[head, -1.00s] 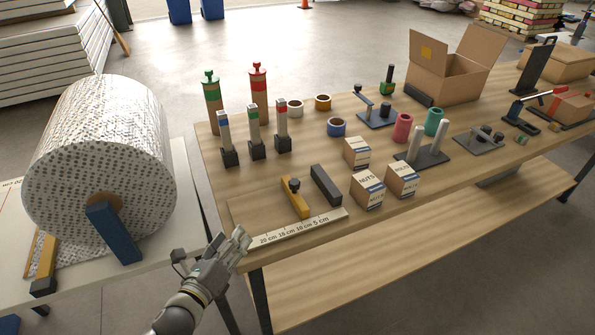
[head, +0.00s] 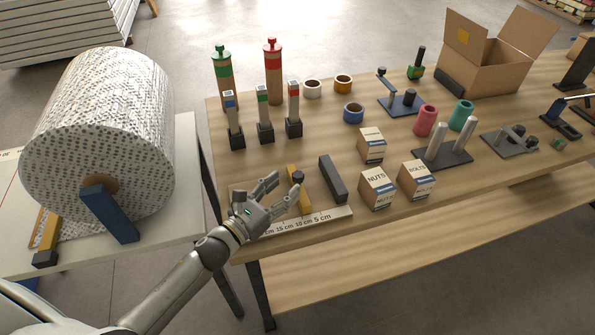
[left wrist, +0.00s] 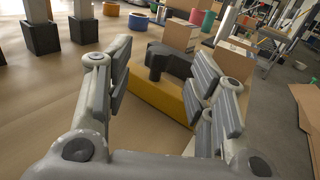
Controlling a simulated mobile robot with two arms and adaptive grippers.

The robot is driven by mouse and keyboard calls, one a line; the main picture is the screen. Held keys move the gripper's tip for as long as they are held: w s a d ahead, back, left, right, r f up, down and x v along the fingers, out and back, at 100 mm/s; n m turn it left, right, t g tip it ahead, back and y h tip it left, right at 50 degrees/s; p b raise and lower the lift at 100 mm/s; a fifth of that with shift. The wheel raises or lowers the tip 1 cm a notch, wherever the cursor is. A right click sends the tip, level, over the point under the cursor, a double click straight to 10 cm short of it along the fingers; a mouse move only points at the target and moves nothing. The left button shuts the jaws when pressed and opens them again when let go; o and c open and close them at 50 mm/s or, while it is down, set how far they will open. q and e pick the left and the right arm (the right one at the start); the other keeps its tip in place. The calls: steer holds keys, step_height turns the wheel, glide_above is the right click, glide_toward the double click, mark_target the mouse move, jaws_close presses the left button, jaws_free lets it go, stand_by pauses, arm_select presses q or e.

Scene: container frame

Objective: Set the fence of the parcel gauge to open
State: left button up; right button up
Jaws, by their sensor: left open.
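The parcel gauge lies at the table's front left, with a white scale strip (head: 322,218) marked in cm along its front. Its yellow fence (head: 305,202) with a dark knob (head: 298,177) stands left of a dark fixed bar (head: 332,178). My left gripper (head: 284,193) is open just left of the fence, over the scale's left part. In the left wrist view, the yellow fence (left wrist: 158,98) and its dark knob (left wrist: 168,62) show ahead between the open fingers (left wrist: 165,85); no contact is clear. My right gripper is out of view.
Small boxes labelled NUTS (head: 377,190) and BOLTS (head: 416,180) stand right of the dark bar. Several dark-based posts (head: 264,128) stand behind the gauge. A large patterned roll (head: 98,135) is on the left table.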

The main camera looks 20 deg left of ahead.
mark_target(294, 178)
arm_select(q)
steer(key=shift+p+x, duration=0.55)
steer(key=shift+x, duration=2.65)
jaws_close()
